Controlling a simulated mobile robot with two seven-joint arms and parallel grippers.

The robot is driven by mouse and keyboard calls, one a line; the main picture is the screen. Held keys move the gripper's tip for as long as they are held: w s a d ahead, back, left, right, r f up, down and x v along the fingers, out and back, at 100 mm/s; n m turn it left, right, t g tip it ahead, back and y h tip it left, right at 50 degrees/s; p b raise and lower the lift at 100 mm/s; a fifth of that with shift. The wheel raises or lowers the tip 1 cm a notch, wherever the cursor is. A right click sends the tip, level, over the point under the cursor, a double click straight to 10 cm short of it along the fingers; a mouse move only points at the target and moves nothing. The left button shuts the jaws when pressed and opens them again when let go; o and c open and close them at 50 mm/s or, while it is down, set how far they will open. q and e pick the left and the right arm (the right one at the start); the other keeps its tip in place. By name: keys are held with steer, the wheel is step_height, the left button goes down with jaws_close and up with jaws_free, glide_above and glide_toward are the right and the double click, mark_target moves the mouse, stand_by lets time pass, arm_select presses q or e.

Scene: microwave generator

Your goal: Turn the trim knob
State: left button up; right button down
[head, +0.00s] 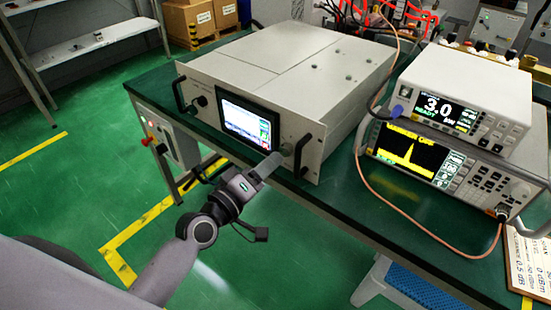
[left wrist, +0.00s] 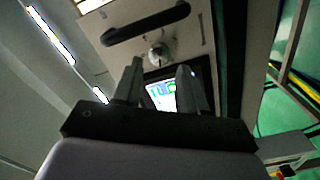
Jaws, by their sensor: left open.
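The microwave generator (head: 290,60) is a light grey box with a front screen (head: 246,122) on the green bench. A small round knob (head: 287,149) is on its front panel, right of the screen. In the left wrist view the silver knob (left wrist: 158,55) shows just beyond and between the fingertips. My left gripper (head: 272,162) is in front of the panel, close to this knob; in the left wrist view its fingers (left wrist: 162,78) are spread and empty. I cannot tell whether a fingertip touches the knob. My right gripper is not in view.
A black handle (head: 302,156) is right of the knob, and another handle (head: 180,95) is at the panel's left end. Stacked instruments (head: 455,115) with an orange cable (head: 362,170) stand on the bench at right. The green floor before the bench is mostly clear.

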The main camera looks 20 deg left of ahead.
arm_select(q)
steer(key=v, duration=0.3)
steer(key=shift+s, duration=0.1)
stand_by(0.4)
steer(key=s+a+f+m+g+y+p, duration=0.2)
steer(key=s+f+m+g+y+p, duration=0.2)
steer(key=s+f+m, duration=0.6)
steer(key=s+f+g, duration=0.2)
steer(key=s+f, duration=0.3)
steer(key=s, duration=0.2)
steer(key=shift+a+g, duration=0.25)
steer(key=shift+g, duration=0.05)
stand_by(1.5)
